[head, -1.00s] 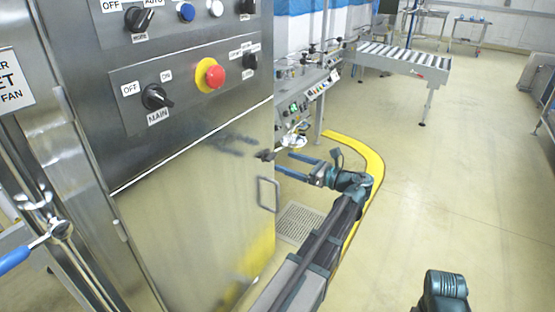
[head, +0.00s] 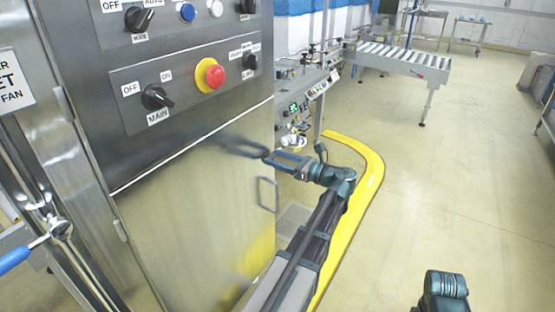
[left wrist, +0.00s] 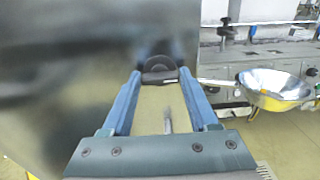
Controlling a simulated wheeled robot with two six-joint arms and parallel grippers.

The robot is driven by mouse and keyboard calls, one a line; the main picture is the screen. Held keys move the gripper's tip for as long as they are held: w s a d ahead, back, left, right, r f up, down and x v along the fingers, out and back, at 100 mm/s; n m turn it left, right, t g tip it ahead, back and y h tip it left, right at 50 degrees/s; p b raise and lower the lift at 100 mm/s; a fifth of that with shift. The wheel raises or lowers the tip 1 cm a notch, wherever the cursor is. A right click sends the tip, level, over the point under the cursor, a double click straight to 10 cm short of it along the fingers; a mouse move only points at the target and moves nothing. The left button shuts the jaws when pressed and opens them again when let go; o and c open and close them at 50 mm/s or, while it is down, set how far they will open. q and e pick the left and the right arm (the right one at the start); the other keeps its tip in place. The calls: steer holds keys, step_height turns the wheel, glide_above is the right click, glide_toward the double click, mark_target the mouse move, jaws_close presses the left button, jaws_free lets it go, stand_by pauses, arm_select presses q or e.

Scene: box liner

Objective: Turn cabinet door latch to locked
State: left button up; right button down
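The cabinet door (head: 190,220) is a shiny steel panel under the switch panel, with a grey loop handle (head: 267,194). The small dark latch (head: 265,153) sits near the door's upper right edge. In the left wrist view the latch (left wrist: 158,66) is a round black base with a bar lying about crosswise. My left gripper (head: 272,158) reaches the latch from the right. In the left wrist view its blue fingers (left wrist: 160,76) are open, one tip at each end of the bar. Whether they touch it I cannot tell. My right gripper is out of view.
Above the door are the MAIN knob (head: 155,97) and a red emergency button (head: 214,76) on a yellow ring. A machine with a metal bowl (left wrist: 272,88) stands close behind, on the right. Yellow tape (head: 372,175) marks the floor; open floor lies right.

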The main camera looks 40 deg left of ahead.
arm_select(q)
steer(key=c, duration=0.6)
steer(key=shift+n, duration=0.3)
steer(key=n, duration=0.3)
steer(key=shift+s+n, duration=0.1)
steer(key=shift+n, duration=0.3)
steer(key=n, duration=0.4)
steer(key=shift+f+n, duration=0.1)
steer(key=shift+n, duration=0.2)
steer(key=n, duration=0.4)
steer(key=shift+s, duration=0.1)
steer(key=shift+f+n, duration=0.1)
steer(key=shift+n, duration=2.4)
